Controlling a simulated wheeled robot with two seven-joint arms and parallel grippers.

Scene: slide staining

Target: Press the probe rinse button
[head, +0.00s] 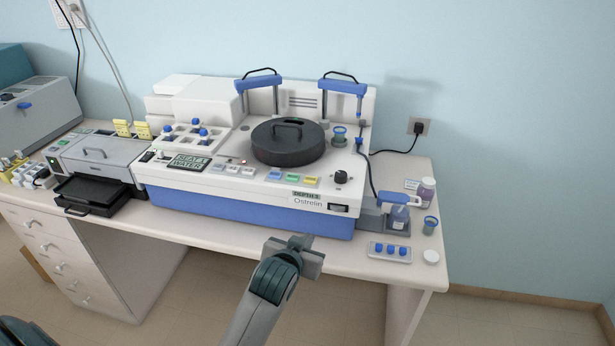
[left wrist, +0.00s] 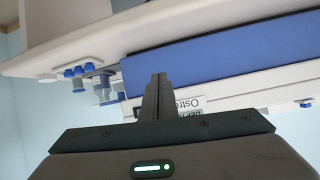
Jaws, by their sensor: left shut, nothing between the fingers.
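The white and blue staining machine (head: 250,208), marked "Ostrelin", stands on the bench. Its front panel has a row of small coloured buttons: blue (head: 274,175), green (head: 293,179) and yellow (head: 311,181). Labels on the buttons are too small to read, so I cannot tell which is probe rinse. My left gripper (head: 303,241) is shut and empty, in front of the machine's lower blue front. In the left wrist view its closed fingers (left wrist: 158,95) point at the machine, which appears upside down.
A round black lid (head: 287,142) and two blue-topped probe arms (head: 259,82) rise above the panel. A bottle holder (head: 397,208), small jars and a tray of blue caps (head: 389,251) stand at right. A grey printer-like unit (head: 98,155) is at left.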

